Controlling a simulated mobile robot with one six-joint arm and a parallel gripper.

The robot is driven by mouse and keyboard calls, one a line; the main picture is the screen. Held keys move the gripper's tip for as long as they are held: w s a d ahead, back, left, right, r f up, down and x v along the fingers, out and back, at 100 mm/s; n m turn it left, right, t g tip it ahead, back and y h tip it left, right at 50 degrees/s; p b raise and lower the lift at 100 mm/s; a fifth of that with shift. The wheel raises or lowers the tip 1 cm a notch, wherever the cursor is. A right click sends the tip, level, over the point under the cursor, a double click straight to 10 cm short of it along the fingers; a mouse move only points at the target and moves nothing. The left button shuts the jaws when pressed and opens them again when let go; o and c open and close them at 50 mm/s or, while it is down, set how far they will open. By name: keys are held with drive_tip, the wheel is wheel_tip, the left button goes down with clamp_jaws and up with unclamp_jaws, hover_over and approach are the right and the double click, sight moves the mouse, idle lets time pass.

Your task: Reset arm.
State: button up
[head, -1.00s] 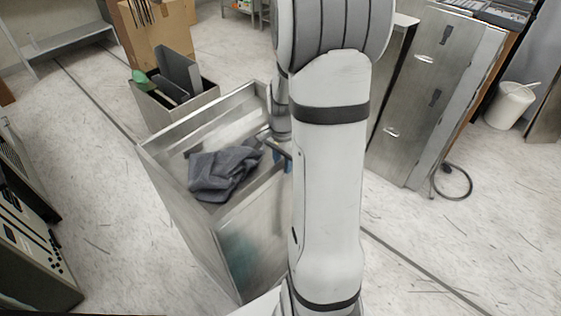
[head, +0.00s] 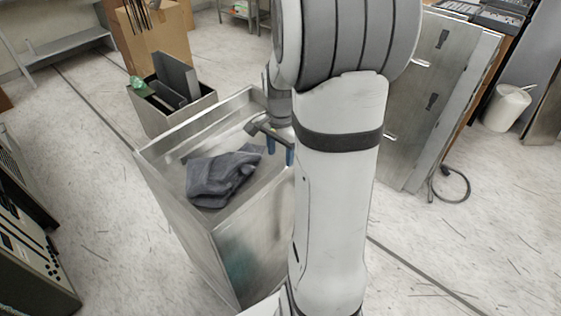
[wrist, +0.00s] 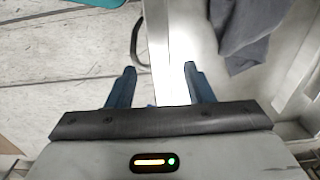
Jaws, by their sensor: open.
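My gripper (wrist: 160,72) shows in the wrist view with its two blue fingers spread apart and nothing between them. In the head view my gripper (head: 270,138) is partly hidden behind my arm, above the right part of a metal cabinet top. A crumpled dark grey cloth (head: 222,177) lies on that top, to the left of the gripper and apart from it. The cloth also shows in the wrist view (wrist: 250,30), at the upper right. My arm stands upright in the middle of the head view.
The metal cabinet (head: 262,240) has a raised rim around its top. An open bin (head: 170,112) and a cardboard box (head: 158,35) stand behind it. A tall metal cabinet (head: 425,100) and a white bucket (head: 507,108) are at the right. A cable loop (head: 452,184) lies on the floor.

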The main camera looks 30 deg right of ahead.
drive_tip(key=shift+r, duration=1.05)
drive_tip(key=shift+a, duration=0.1)
